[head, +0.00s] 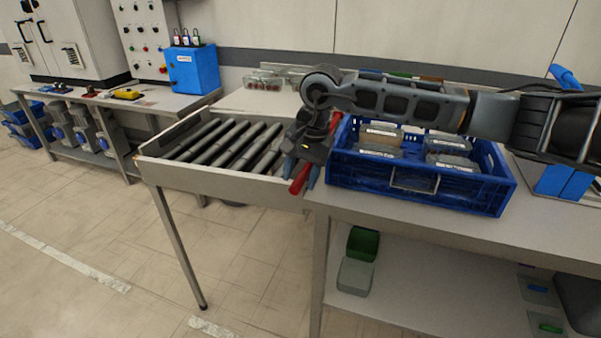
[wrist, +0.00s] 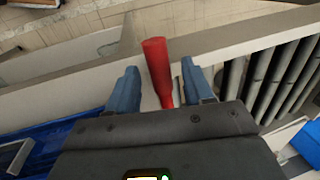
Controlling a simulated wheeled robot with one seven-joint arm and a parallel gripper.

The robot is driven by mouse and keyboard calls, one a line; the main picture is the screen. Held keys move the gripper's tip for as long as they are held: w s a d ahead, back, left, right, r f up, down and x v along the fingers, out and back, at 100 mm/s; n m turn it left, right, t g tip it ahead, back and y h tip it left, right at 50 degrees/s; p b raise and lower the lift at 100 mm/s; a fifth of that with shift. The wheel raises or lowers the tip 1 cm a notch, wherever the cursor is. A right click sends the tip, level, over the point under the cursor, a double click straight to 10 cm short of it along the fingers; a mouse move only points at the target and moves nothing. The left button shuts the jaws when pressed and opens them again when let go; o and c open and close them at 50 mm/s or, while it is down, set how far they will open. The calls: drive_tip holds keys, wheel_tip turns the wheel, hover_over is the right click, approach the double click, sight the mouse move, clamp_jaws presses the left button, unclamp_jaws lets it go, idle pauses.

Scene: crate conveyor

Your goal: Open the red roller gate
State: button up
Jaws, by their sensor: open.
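The red handle of the roller gate (wrist: 158,68) stands between the two blue fingers of my gripper (wrist: 159,80) in the wrist view. The rest of the gate is hidden behind my gripper and wrist.
A blue crate (head: 342,169) with several labelled packs stands on the table (head: 440,218) just right of my gripper. My arm reaches across above it. The conveyor's rollers are bare. A workbench with a blue box (head: 193,69) stands at the back left. The floor in front is clear.

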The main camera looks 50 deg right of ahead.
drive_tip(key=shift+f, duration=0.15)
drive_tip(key=shift+c, duration=0.4)
clamp_jaws()
